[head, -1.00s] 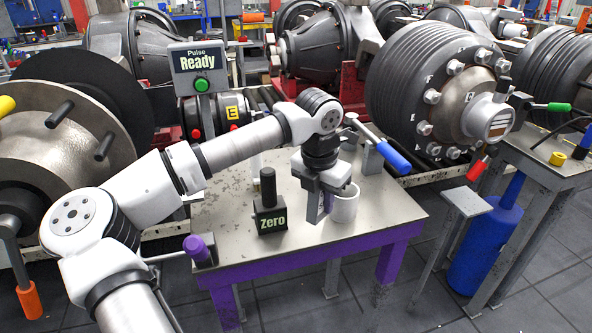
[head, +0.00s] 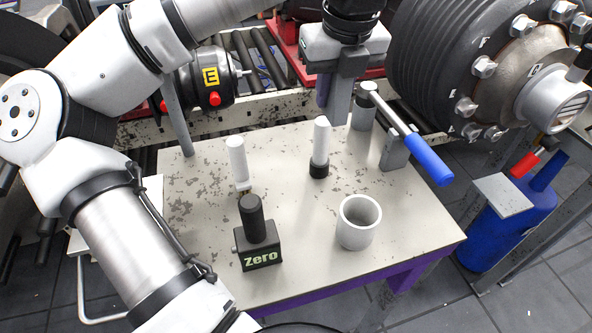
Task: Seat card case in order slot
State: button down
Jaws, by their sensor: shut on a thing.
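My gripper (head: 333,98) is above the back part of the metal table, pointing down. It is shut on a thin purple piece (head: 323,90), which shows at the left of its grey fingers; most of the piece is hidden. This may be the card case, but I cannot tell for sure. A white open cup (head: 359,222) stands on the table in front, apart from the gripper. I cannot pick out an order slot in this view.
The table (head: 300,225) also bears a black "Zero" block (head: 257,245), a white upright post (head: 237,163), a white post with a black base (head: 320,148) and a lever with a blue handle (head: 428,160). A large ribbed drum hub (head: 475,75) stands at the back right.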

jog(key=s+p+x, duration=0.1)
jog(key=x, duration=0.5)
jog(key=s+d+p+x, duration=0.1)
jog(key=x, duration=0.5)
jog(key=s+p+x, duration=0.2)
jog(key=x, duration=0.4)
jog(key=shift+x, duration=0.8)
jog(key=shift+d+f, duration=0.2)
jog(key=shift+f, duration=0.05)
jog(key=shift+f+b, duration=0.25)
jog(key=shift+b, duration=0.1)
jog(key=c, duration=1.2)
grip_release()
jog(key=shift+r, duration=0.1)
jog(key=shift+r, duration=0.1)
